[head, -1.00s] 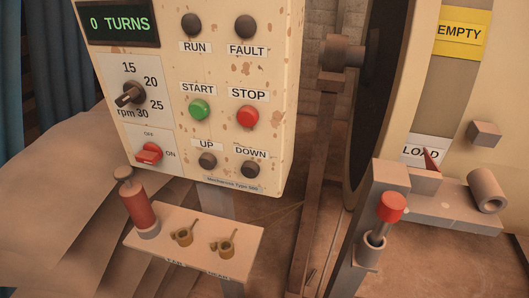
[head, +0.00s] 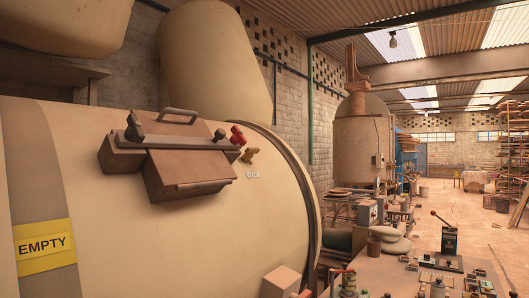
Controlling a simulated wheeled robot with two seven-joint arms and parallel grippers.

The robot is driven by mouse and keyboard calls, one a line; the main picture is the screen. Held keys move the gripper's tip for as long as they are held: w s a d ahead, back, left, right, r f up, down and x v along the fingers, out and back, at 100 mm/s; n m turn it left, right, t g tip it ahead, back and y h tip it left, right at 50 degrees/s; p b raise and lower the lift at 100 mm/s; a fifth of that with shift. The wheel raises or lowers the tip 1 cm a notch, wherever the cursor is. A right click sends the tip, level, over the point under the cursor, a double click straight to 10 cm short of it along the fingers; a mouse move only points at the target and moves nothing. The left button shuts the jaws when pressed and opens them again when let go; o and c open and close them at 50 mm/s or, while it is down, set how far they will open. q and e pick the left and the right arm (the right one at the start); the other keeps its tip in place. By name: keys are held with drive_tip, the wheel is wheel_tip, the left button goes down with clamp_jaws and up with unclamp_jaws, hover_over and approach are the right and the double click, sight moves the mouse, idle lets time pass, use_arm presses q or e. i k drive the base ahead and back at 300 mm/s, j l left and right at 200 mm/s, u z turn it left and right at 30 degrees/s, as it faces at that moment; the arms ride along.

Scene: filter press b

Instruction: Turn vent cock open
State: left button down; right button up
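A small brass-coloured fitting (head: 249,155) sits on top of the big cream drum (head: 110,190), at the right end of a dark bar. It looks like the vent cock, but it is too small to tell how its lever is set. A small red part (head: 238,136) is just above and left of it. A small white label (head: 253,175) is below it, its text unclear. Neither of my grippers is in view.
A brown hatch-like box (head: 185,172) with a clamp bar (head: 175,138) and handle lies on the drum. A yellow EMPTY sign (head: 44,246) is at the left. A bench (head: 400,275) with small parts stands at lower right. Open floor (head: 465,210) lies beyond.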

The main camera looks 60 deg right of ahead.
sight(250, 151)
drive_tip(key=l+z, duration=0.1)
drive_tip(key=z, duration=1.9)
